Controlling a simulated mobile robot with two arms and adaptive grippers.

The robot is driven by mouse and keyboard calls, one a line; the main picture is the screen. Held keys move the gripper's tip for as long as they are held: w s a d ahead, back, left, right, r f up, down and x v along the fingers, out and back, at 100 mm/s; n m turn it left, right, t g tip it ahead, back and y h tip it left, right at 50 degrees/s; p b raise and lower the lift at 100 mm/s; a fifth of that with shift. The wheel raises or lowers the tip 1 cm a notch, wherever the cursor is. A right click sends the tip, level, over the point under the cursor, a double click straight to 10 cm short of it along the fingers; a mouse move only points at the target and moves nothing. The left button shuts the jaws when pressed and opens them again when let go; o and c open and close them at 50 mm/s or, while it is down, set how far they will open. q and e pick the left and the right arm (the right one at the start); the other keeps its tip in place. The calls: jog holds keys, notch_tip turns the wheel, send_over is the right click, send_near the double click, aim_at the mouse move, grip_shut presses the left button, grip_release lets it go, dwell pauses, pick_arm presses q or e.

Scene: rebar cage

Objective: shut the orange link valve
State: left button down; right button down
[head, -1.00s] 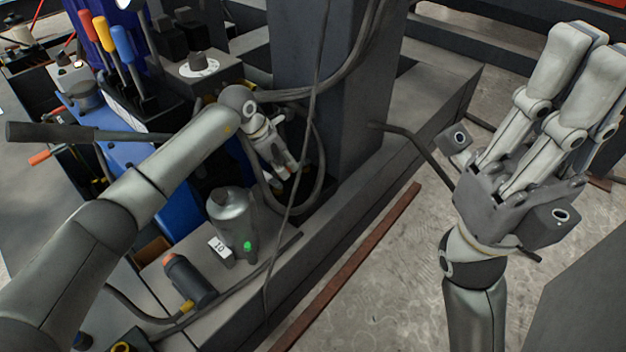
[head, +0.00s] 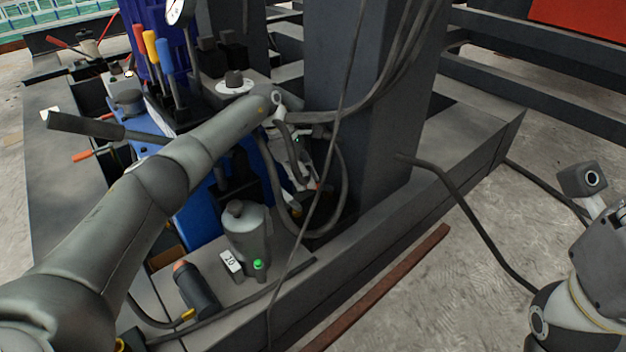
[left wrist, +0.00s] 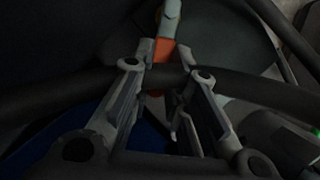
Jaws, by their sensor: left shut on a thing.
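The orange link valve handle (left wrist: 164,50) is a small orange lever with a pale metal end, at the top middle of the left wrist view. My left gripper (left wrist: 166,58) is shut on it, with one fingertip on each side. A dark hose crosses between the fingers in that view. In the head view my left gripper (head: 311,180) points down beside the dark post, among hoses, and mostly hides the valve. My right gripper (head: 600,245) is cut off at the right edge, away from the valve; its fingers are out of frame.
A dark post (head: 375,110) with cables stands right of my left gripper. A grey canister (head: 245,230) with a green knob and a dark cylinder (head: 195,288) sit in front. Red, yellow and blue levers (head: 152,45) stand behind my left arm.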

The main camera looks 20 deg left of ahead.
dwell(0.4)
pick_arm(q)
jog(key=c, duration=1.4)
grip_release()
jog(key=shift+r, duration=0.1)
jog(key=v, duration=0.7)
jog(key=shift+a+r, duration=0.1)
jog(key=shift+r, duration=0.05)
jog(key=shift+w, duration=0.1)
